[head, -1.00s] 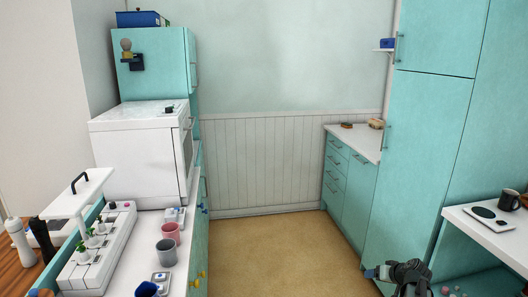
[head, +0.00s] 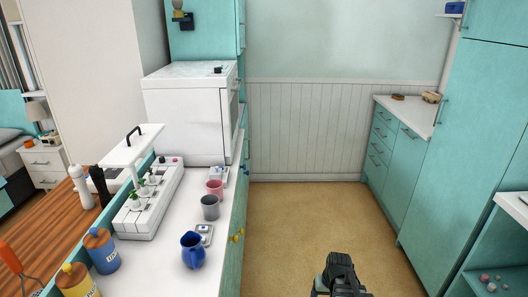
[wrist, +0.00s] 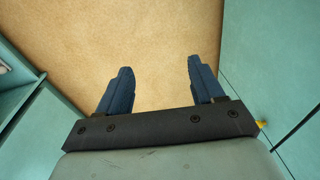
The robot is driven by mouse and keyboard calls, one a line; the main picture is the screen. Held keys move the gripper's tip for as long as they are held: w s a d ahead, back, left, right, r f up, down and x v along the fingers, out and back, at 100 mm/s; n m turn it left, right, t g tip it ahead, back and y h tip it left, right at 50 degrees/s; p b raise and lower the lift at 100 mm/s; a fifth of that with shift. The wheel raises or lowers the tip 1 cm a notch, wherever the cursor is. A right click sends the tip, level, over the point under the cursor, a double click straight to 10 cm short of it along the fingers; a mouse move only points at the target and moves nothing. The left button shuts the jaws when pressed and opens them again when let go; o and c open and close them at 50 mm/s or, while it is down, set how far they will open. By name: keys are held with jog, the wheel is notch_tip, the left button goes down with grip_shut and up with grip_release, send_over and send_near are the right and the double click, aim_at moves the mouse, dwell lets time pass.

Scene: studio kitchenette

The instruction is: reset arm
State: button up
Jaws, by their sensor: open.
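My gripper (wrist: 157,80) shows in the wrist view with its two dark blue fingers spread wide apart. Nothing is between them, and the tan floor (wrist: 130,30) lies beyond. In the head view my dark arm (head: 339,275) shows at the bottom edge, right of the middle, over the floor; the fingers cannot be made out there.
The white counter (head: 160,265) on the left holds a blue pitcher (head: 193,251), a grey cup (head: 210,207), a pink cup (head: 215,188) and a planter (head: 150,200). A turquoise cabinet (head: 475,130) stands on the right. The floor (head: 300,215) between is clear.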

jog(key=s+a+f+g, duration=0.1)
jog(key=s+f+g, duration=0.1)
jog(key=s+f, duration=0.5)
jog(key=s+a+f+g, duration=0.1)
jog(key=s+f+g, duration=0.2)
jog(key=s+f, duration=0.4)
jog(key=s+a+f+g+h, duration=0.1)
jog(key=s+f, duration=0.7)
jog(key=s, duration=1.1)
jog(key=shift+a+n+g, duration=0.3)
jog(key=shift+a+g, duration=0.15)
jog(key=shift+g, duration=0.45)
